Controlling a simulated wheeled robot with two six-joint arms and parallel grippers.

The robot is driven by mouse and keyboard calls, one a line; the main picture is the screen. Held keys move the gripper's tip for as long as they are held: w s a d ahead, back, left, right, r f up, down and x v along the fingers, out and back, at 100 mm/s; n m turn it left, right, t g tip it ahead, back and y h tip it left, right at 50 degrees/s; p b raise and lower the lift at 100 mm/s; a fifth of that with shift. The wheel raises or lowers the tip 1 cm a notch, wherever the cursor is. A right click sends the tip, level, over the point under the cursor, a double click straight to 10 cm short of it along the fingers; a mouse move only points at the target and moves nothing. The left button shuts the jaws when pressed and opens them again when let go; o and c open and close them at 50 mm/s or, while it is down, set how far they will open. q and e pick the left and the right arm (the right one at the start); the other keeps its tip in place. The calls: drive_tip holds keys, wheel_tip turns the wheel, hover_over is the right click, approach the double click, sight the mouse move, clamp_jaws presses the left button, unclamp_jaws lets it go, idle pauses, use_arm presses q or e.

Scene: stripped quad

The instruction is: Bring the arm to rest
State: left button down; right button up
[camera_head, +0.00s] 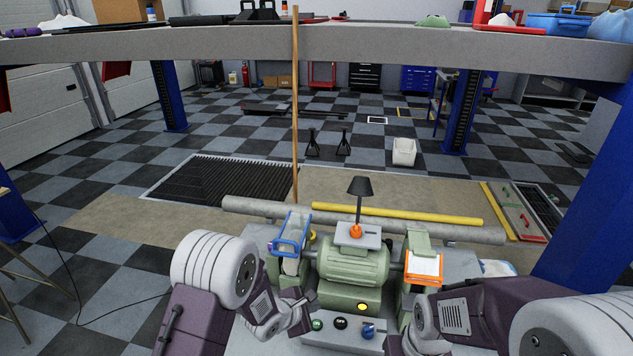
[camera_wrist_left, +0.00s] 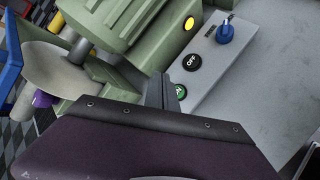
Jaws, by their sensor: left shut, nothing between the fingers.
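My left arm comes in from the lower left in the head view, with white and purple links. Its gripper (camera_head: 308,303) is shut and empty, low in front of the green bench grinder (camera_head: 352,268), close to the buttons. In the left wrist view the closed fingers (camera_wrist_left: 162,88) are over the control box (camera_wrist_left: 213,62), beside the green button (camera_wrist_left: 180,91) and near the black OFF button (camera_wrist_left: 192,63). The pictures do not settle whether they touch it. My right arm comes in at the lower right. Its fingers cannot be made out.
A blue knob (camera_head: 368,331) stands right of the buttons. Grinding wheels and guards flank the motor, including a blue-framed guard (camera_head: 289,232) and an orange-edged one (camera_head: 424,266). A long grey beam (camera_head: 330,43) crosses behind. Checkered floor lies beyond.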

use_arm(q)
drive_tip(key=w+a+r+n+t+y, duration=0.1)
drive_tip(key=w+a+r, duration=0.1)
drive_tip(key=a+r, duration=0.3)
drive_tip(key=w+a+r+t+y, duration=0.1)
drive_tip(key=w+a+r+t, duration=0.1)
drive_tip(key=r, duration=0.5)
drive_tip(key=s+a+r+m+g+y, duration=0.1)
drive_tip(key=s+a+m+g+y, duration=0.15)
drive_tip(key=s+a, duration=0.4)
drive_tip(key=s+a+f+m+g, duration=0.1)
drive_tip(key=s+f+m+g, duration=0.1)
drive_tip(key=s+m, duration=0.7)
drive_tip(key=s+a+f+m+g, duration=0.2)
drive_tip(key=s+m+g, duration=0.3)
drive_tip(key=s+m, duration=0.4)
drive_tip(key=shift+s+a+f, duration=0.15)
drive_tip(key=shift+f, duration=0.5)
